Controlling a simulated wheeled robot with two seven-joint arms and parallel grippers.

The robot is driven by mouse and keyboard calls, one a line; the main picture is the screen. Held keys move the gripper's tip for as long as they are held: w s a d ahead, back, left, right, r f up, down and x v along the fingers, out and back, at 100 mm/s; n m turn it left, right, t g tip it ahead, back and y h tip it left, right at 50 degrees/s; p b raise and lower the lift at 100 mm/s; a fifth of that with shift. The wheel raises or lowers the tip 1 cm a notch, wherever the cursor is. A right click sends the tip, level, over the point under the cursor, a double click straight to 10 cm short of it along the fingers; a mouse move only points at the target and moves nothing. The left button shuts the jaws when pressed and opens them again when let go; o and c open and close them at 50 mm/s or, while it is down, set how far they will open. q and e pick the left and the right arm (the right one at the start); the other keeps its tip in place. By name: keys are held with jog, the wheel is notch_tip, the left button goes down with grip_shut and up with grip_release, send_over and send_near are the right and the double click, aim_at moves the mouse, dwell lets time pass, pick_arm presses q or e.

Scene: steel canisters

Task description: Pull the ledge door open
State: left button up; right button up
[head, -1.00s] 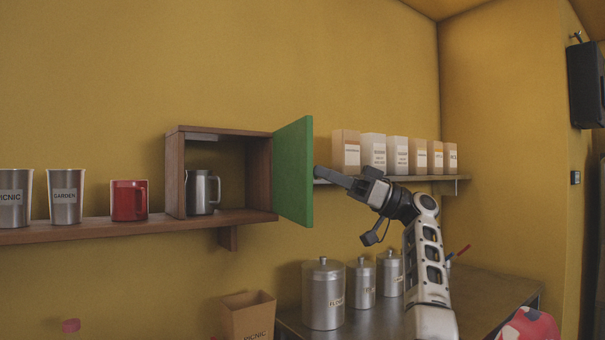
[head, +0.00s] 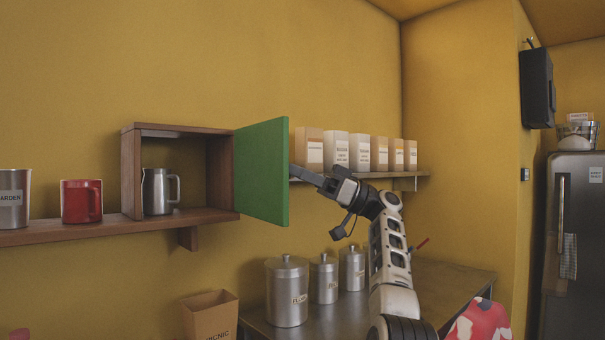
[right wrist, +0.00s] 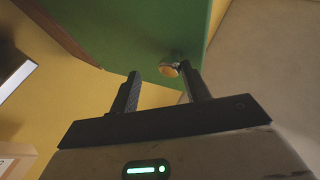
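The green ledge door (head: 262,175) stands wide open, swung out to the right from the wooden box (head: 131,175) on the wall ledge. A steel jug (head: 157,192) stands inside the box. My right gripper (head: 294,172) is at the door's free edge, on its right-hand side. In the right wrist view its two fingers (right wrist: 160,74) are apart, with a small round brass-coloured knob (right wrist: 170,69) on the green door just beyond the tips, nearer the right finger. Nothing is held. I cannot tell whether a finger touches the door. My left gripper is not in view.
A red mug (head: 80,201) and a steel cup (head: 12,198) stand left of the box. Several labelled boxes (head: 335,150) line the shelf behind my right gripper. Steel canisters (head: 287,292) stand on the counter below. A fridge (head: 572,245) is at far right.

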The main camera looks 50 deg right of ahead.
jog(key=shift+f, duration=0.25)
dwell(0.4)
jog(key=b+v, duration=0.1)
jog(key=v, duration=1.5)
jog(key=shift+r, duration=0.15)
